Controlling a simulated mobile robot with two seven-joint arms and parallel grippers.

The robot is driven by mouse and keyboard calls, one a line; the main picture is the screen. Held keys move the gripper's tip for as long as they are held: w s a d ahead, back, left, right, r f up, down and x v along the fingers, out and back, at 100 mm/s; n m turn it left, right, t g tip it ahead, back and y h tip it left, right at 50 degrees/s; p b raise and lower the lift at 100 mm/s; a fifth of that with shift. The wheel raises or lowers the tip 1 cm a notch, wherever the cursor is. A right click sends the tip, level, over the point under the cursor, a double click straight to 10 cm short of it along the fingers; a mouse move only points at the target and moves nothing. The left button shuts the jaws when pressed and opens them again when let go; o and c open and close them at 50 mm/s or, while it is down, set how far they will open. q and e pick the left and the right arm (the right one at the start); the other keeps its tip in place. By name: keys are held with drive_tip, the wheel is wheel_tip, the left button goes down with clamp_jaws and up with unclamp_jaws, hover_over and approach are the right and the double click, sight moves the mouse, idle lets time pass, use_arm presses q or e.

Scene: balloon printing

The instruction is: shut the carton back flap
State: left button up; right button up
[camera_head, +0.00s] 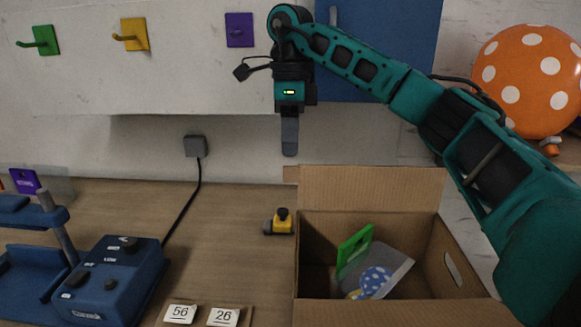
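The open cardboard carton (432,257) stands on the table at the lower right of the head view. Its back flap (372,187) stands roughly upright along the far edge. Inside the carton lie a green item (354,246) and a clear sheet or bag with a blue, white-dotted piece (375,279). My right gripper (289,152) points straight down, above and near the back flap's left end, with no clear contact. Only one finger shape shows, so its opening is unclear. My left gripper is out of view.
A small yellow and black item (282,222) sits left of the carton. A blue machine (105,279) stands at the left, and number cards (181,313) lie in front. An orange dotted balloon (531,80) is at upper right. The middle table is mostly clear.

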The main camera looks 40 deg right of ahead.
sight(291, 167)
drive_tip(key=shift+s+f, duration=0.1)
drive_tip(key=shift+f, duration=3)
clamp_jaws()
